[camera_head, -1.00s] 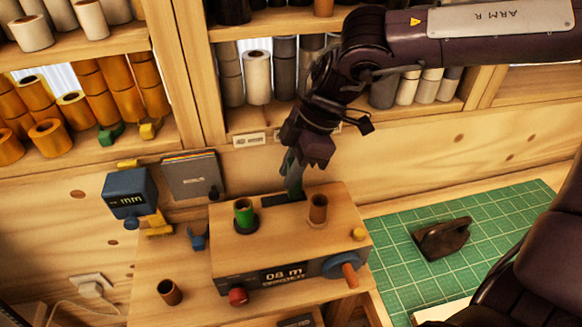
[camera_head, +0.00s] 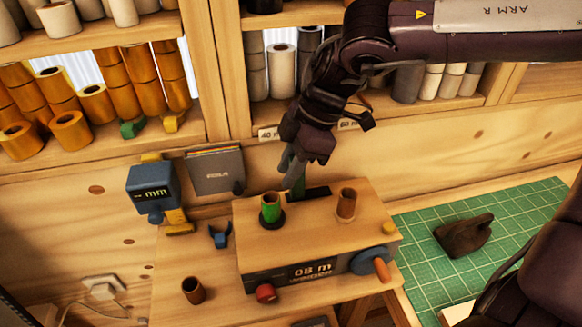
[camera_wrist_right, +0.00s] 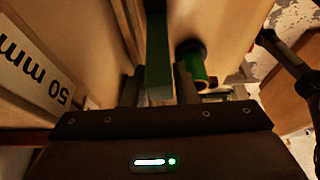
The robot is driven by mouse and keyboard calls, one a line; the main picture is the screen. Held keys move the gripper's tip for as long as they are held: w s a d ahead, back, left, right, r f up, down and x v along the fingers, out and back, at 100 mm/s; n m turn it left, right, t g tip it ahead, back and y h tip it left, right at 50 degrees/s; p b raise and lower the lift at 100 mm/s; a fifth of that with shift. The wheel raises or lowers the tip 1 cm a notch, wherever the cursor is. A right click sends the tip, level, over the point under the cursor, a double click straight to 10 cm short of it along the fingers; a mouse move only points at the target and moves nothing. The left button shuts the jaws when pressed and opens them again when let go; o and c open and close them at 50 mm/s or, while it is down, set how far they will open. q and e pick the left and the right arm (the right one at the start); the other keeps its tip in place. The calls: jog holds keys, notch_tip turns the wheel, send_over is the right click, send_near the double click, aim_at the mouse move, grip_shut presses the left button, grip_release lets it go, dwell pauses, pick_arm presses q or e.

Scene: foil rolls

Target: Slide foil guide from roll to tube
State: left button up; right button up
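A wooden machine (camera_head: 320,228) stands on the bench. A green foil roll (camera_head: 271,207) stands upright at its left, and a bare brown tube (camera_head: 346,203) stands at its right. Between them, a dark slot (camera_head: 315,193) runs along the back of the top. A green guide piece (camera_head: 298,187) rises at the slot's left end, near the roll. My right gripper (camera_head: 292,172) is down at this piece. In the right wrist view, its fingers (camera_wrist_right: 160,88) flank a green upright strip (camera_wrist_right: 158,50) closely; whether they clamp it is unclear. The left gripper is out of view.
A red knob (camera_head: 265,293) and a blue crank wheel (camera_head: 374,261) are on the machine's front. A blue gauge (camera_head: 151,190) hangs at left. A loose tube (camera_head: 193,290) stands on the bench. A green cutting mat (camera_head: 420,225) lies at right. Shelves of rolls stand behind.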

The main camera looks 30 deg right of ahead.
jog(key=shift+o, duration=1.3)
jog(key=shift+a, duration=0.2)
jog(key=b+v, duration=0.1)
jog(key=v, duration=0.6)
jog(key=shift+b, duration=0.4)
jog(key=shift+d+r, duration=0.1)
jog(key=shift+r, duration=0.25)
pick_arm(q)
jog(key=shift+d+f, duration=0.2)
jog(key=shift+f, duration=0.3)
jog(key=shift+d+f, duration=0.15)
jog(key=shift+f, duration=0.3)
